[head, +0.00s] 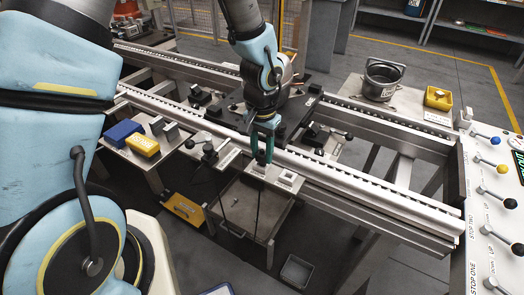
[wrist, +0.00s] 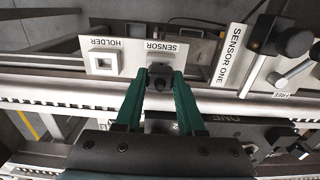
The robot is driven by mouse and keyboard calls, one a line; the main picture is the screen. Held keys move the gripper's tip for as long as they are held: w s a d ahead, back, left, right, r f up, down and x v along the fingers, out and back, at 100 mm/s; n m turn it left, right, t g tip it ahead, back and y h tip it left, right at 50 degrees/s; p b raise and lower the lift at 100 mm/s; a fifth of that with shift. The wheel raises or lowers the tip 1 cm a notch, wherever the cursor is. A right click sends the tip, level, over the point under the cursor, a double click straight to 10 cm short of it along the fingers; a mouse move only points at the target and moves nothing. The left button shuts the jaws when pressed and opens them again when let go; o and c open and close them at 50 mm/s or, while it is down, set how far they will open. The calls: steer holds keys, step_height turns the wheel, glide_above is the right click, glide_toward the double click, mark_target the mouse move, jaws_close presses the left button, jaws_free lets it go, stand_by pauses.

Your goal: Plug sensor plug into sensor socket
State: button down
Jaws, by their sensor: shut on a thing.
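My gripper (head: 262,158) reaches down to the small pale panel at the rail; its teal fingers also show in the wrist view (wrist: 162,78). They are shut on the dark sensor plug (wrist: 160,70). The plug is right at the block marked SENSOR (wrist: 182,58). The sensor socket itself is hidden behind the plug and fingertips, so I cannot tell whether the plug is seated. Beside it, the block marked HOLDER (wrist: 105,64) shows an empty square opening; it also shows in the head view (head: 288,177).
The long metal rail (head: 350,185) runs close by the panel. A SENSOR ONE plate (wrist: 232,55) and black clamp lever (wrist: 290,42) stand near the fingers. Thin dark cables (head: 257,205) hang below. A lever panel (head: 490,200) stands right.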

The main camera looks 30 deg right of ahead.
mark_target(262, 150)
steer(key=shift+f+b, duration=0.4)
steer(key=shift+f, duration=0.15)
steer(key=shift+c, duration=2.2)
jaws_free()
steer(key=shift+r, duration=0.1)
step_height(262, 150, up, 11)
steer(key=shift+f+b, duration=0.2)
steer(key=shift+b, duration=0.45)
steer(key=w+a+n, duration=0.2)
steer(key=a+n, duration=0.1)
steer(key=a, duration=0.7)
steer(key=w+a+r+n+t, duration=0.1)
steer(key=w+a+n, duration=0.1)
steer(key=a, duration=0.8)
steer(key=w+a+r+n, duration=0.1)
steer(key=a+n, duration=0.4)
steer(key=a, duration=0.5)
steer(key=shift+w+a+r+t, duration=0.3)
steer(key=shift+w+a, duration=0.1)
steer(key=shift+w, duration=0.15)
